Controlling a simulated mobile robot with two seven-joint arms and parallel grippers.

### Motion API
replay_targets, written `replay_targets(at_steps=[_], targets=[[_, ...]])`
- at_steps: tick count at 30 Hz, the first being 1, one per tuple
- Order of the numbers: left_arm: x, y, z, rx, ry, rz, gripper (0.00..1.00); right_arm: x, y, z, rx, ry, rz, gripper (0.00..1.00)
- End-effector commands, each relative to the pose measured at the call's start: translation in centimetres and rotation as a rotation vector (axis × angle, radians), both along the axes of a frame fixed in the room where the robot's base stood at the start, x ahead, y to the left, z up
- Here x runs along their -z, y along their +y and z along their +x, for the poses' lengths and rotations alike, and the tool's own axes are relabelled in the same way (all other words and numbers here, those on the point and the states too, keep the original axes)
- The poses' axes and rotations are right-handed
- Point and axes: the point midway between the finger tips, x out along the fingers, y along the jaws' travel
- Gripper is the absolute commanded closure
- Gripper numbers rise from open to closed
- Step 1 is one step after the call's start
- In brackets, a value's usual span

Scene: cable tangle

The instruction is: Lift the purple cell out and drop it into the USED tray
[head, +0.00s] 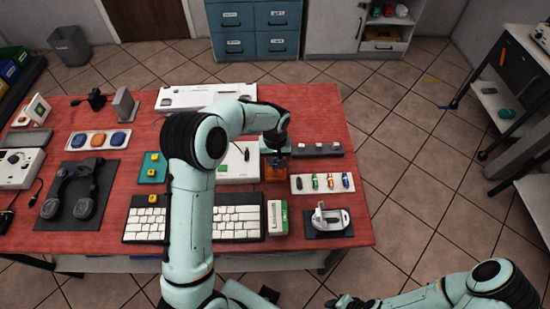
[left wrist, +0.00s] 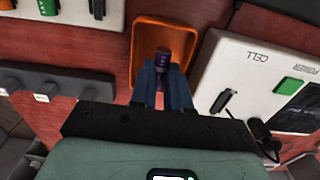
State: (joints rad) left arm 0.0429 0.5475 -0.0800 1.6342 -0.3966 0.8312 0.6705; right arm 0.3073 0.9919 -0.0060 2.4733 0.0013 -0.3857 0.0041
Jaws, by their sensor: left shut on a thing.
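My left gripper (head: 277,153) is shut on the purple cell (left wrist: 162,57), whose dark top end shows between the fingertips in the left wrist view. The cell is in line with the orange tray (left wrist: 142,37), over or inside its opening; the height of the cell above the tray floor is hard to tell. In the head view the orange tray (head: 276,173) lies just below my left gripper, partly covered by it, and the cell is hidden. I cannot read a USED label on the tray. My right gripper (head: 350,302) is at the bottom edge, too unclear to read.
A white CELL device (left wrist: 245,77) with a green button stands beside the orange tray. A pale tray with several coloured cells (head: 322,183) and a dark strip (head: 316,150) lie to the right. A keyboard (head: 238,220) and a green-white box (head: 277,217) are nearer me.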

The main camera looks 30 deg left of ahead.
Motion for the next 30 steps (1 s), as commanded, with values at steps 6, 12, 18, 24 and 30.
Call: replay_targets(at_steps=[6, 12, 18, 24, 30], targets=[[-0.1, 0.0, 0.1, 0.000, -0.001, 0.000, 0.99, -0.1, 0.0, 0.1, -0.001, -0.001, 0.000, 0.57], [-0.1, 0.0, 0.0, 0.000, -0.001, 0.000, 0.68, -0.1, 0.0, 0.1, 0.000, -0.001, 0.000, 0.57], [-0.1, 0.0, 0.0, 0.000, -0.001, 0.000, 0.54, -0.1, 0.0, 0.1, 0.000, -0.001, 0.000, 0.57], [-0.4, 0.0, 0.1, 0.000, -0.002, 0.000, 0.54, -0.1, 0.0, 0.1, 0.000, -0.001, 0.000, 0.57], [-3.5, 0.0, 0.2, 0.001, -0.006, 0.000, 0.54, -0.2, 0.0, 0.1, 0.000, -0.002, 0.000, 0.57]])
